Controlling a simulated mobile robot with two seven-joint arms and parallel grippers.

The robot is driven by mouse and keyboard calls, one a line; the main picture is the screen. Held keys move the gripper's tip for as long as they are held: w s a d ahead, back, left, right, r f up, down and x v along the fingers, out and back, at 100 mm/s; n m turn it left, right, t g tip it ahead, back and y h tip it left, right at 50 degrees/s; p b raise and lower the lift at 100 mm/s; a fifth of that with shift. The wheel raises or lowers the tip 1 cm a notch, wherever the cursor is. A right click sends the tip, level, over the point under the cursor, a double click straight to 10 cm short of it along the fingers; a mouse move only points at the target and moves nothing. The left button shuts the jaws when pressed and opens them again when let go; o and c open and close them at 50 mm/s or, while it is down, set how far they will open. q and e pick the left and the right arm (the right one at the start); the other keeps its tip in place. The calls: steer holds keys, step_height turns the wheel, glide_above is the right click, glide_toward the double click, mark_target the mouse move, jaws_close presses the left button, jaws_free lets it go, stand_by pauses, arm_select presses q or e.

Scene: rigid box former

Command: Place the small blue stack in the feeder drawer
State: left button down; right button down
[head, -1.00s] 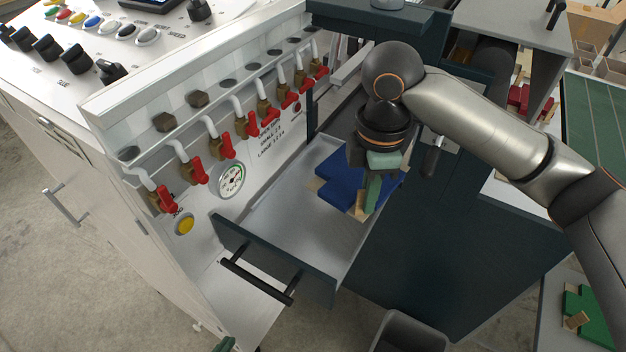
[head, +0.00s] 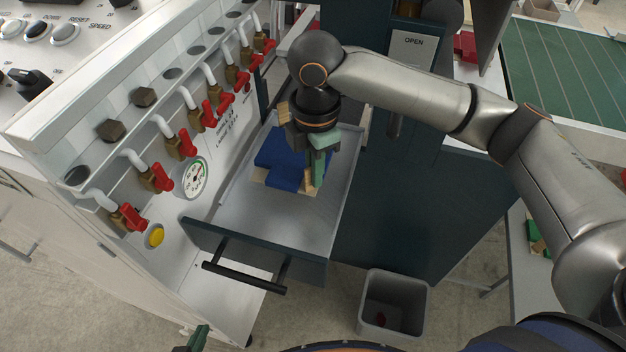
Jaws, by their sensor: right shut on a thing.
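The small blue stack (head: 279,160), flat blue blanks with tan edges or bands, is in the open feeder drawer (head: 255,205), toward its back. My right gripper (head: 316,172) reaches down into the drawer from above, its green fingers shut on the right side of the stack. The gripper hides part of the stack, and I cannot tell whether the stack rests fully on the drawer floor. Only a green fingertip of my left gripper (head: 196,340) shows at the bottom edge, well away from the drawer; its opening is not visible.
The drawer front with its black handle (head: 243,278) sticks out. Red-handled valves (head: 180,142) and a gauge line the panel at left. A grey bin (head: 394,303) stands on the floor. A green stack (head: 536,236) lies on a table at right.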

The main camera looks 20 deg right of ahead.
steer(key=shift+f, duration=1.75)
steer(key=c, duration=1)
jaws_free()
steer(key=shift+f, duration=0.15)
step_height(320, 180, up, 12)
steer(key=shift+r, duration=0.15)
